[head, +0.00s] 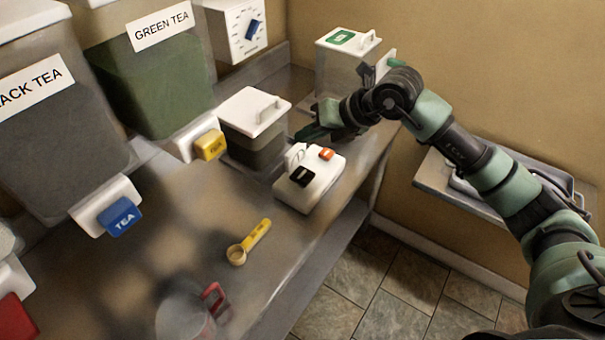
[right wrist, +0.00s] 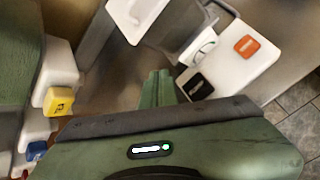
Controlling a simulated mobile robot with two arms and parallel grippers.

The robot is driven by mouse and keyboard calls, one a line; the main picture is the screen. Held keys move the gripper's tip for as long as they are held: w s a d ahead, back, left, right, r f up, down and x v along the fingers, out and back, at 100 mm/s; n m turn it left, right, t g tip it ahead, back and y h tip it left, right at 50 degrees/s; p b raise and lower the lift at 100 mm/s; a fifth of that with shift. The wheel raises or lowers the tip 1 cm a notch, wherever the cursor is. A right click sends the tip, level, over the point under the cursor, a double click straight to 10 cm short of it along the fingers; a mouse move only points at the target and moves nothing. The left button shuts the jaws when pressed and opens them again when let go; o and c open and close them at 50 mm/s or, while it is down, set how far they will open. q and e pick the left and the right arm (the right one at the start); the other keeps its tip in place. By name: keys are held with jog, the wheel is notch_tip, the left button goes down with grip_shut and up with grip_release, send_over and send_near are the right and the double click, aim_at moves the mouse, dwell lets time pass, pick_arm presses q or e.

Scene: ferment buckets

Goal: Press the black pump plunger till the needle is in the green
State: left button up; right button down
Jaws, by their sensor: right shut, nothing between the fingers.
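The white pump unit (head: 318,187) stands on the counter near its right edge. The black pump plunger (head: 301,177) is on its near part and also shows in the right wrist view (right wrist: 196,87). An orange button (head: 326,154) sits on the same unit. A round white part, perhaps the gauge (right wrist: 203,50), stands on the unit; no needle or green zone can be made out. My right gripper (head: 311,133) is shut and empty, behind the unit in the head view. In the right wrist view its fingertips (right wrist: 157,86) are left of the plunger, apart from it. My left gripper is not in view.
A lidded container (head: 255,112) stands left of the pump, with another clear container (head: 345,60) behind. Tea dispensers with yellow (head: 210,145) and blue (head: 120,217) taps line the left. A yellow scoop (head: 250,241) and a red-handled jug (head: 190,317) occupy the front counter.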

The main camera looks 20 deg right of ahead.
jog(key=b, duration=0.5)
send_over(305, 176)
notch_tip(305, 176, down, 8)
jog(key=shift+d+r, duration=0.15)
jog(key=shift+r, duration=0.05)
jog(key=shift+f+b, duration=0.4)
jog(key=shift+f, duration=0.25)
dwell(1.2)
jog(key=shift+f+b, duration=0.35)
jog(key=shift+b, duration=0.05)
jog(key=shift+s+f+b, duration=0.1)
jog(key=shift+f+b, duration=1.3)
jog(key=shift+f, duration=0.35)
dwell(1.1)
jog(key=shift+r, duration=0.15)
jog(key=shift+r+p, duration=1.3)
jog(key=shift+r, duration=0.65)
